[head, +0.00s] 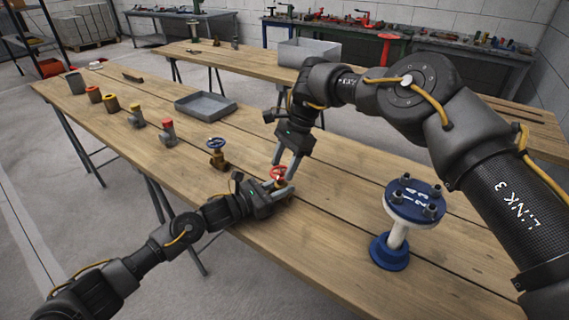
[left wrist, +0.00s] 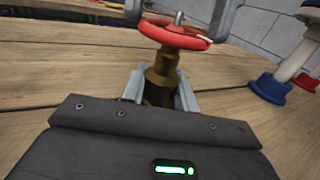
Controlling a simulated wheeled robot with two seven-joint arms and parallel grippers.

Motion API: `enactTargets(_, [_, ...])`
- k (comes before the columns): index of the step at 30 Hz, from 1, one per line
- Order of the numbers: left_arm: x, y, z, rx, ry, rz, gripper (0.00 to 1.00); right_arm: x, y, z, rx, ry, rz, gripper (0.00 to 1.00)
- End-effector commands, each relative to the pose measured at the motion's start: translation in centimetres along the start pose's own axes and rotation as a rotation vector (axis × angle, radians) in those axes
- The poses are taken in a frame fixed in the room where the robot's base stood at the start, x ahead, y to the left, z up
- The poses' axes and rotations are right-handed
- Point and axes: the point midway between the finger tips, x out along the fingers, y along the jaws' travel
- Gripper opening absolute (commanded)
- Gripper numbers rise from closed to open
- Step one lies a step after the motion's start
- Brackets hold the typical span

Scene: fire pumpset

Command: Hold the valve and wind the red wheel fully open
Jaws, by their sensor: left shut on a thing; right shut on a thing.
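My left gripper (head: 280,192) comes in from the left, low down, and is shut on the valve body. My right gripper (head: 286,164) reaches down from above and is shut on the red wheel, with a finger on either side of its rim. The lower part of the valve is hidden by my left gripper.
A white and blue flanged stand (head: 398,232) is on the right. A grey tray (head: 205,106) and several capped fittings lie along the bench. Bare wood lies between the valve and the flanged stand.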

Motion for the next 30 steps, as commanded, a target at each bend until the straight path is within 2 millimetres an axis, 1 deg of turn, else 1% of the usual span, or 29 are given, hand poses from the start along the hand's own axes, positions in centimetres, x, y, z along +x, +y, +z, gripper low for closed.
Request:
enactTargets(3, [0.02, -0.05, 0.07, 0.001, -0.002, -0.002, 0.00, 0.12, -0.08, 0.00, -0.052, 0.002, 0.021, 0.30])
enactTargets(9, [0.03, -0.08, 0.09, 0.001, -0.002, -0.002, 0.00, 0.08, -0.12, -0.02, -0.103, 0.002, 0.042, 0.30])
enactTargets(25, [0.05, -0.09, 0.09, 0.001, -0.002, -0.002, 0.00, 0.08, -0.08, 0.03, -0.120, 0.002, 0.052, 0.30])
enactTargets(26, [0.05, -0.09, 0.09, 0.001, -0.002, -0.002, 0.00, 0.08, -0.08, 0.03, -0.119, 0.002, 0.052, 0.57])
enactTargets(30, [0.05, -0.09, 0.08, 0.001, -0.002, -0.002, 0.00, 0.06, -0.08, 0.03, -0.119, 0.002, 0.051, 0.75])
